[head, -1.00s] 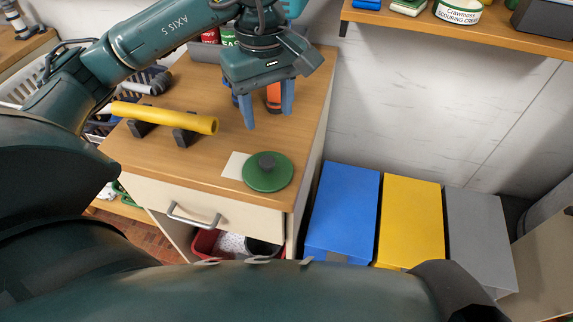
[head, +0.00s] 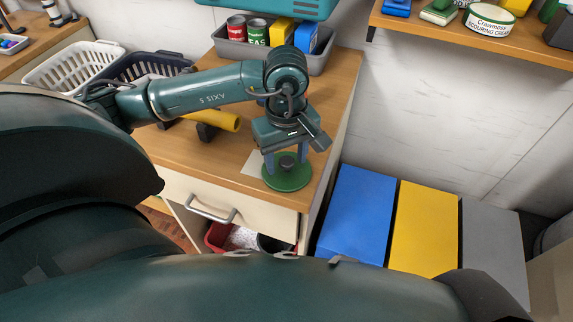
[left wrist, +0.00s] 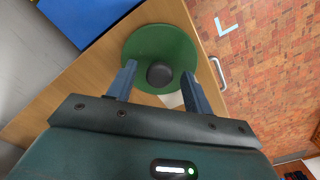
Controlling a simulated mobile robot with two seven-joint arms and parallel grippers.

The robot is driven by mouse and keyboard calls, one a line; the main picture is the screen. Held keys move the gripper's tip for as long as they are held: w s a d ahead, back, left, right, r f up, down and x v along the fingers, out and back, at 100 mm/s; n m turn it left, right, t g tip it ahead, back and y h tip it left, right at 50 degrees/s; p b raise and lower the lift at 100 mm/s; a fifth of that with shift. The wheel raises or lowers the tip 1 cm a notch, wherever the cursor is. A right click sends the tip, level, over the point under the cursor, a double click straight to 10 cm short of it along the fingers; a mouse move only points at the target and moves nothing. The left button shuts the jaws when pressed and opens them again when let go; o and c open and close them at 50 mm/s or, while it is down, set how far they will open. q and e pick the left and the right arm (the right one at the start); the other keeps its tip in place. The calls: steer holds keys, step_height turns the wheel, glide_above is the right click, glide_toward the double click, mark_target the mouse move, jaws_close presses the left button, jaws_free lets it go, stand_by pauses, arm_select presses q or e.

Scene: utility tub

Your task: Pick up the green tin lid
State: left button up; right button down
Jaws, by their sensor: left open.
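The green tin lid (head: 290,178) is round with a dark grey knob in its middle. It lies on the wooden cabinet top near the front right corner, beside a pale square card (head: 253,163). My left gripper (head: 286,168) points down over the lid, with its two blue fingers apart on either side of the knob. In the left wrist view the lid (left wrist: 178,47) lies just past the open fingertips (left wrist: 160,72), and the knob shows between them. I cannot tell whether the fingers touch the lid. My right gripper is not in view.
A yellow tube (head: 223,119) lies on dark supports behind my left arm. A grey bin (head: 318,62) with cans and boxes stands at the back. Blue (head: 352,215), yellow (head: 424,230) and grey (head: 492,248) boxes stand right of the cabinet. The drawer handle (head: 208,212) juts out in front.

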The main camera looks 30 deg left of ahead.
mark_target(287, 161)
arm_select(q)
steer(key=shift+f, duration=0.2)
steer(key=shift+c, duration=0.5)
steer(key=c, duration=0.9)
steer(key=shift+r, duration=0.15)
step_height(287, 161, up, 10)
steer(key=d+f+m, duration=0.1)
steer(key=m, duration=0.3)
steer(key=w+d+f+m, duration=0.1)
steer(key=f+m, duration=0.1)
steer(key=m, duration=0.1)
steer(key=d+f+m, duration=0.2)
steer(key=m, duration=0.2)
steer(key=shift+w+d+f+m+p, duration=0.1)
steer(key=shift+w+f+m+p, duration=0.05)
steer(key=shift+m+p, duration=0.2)
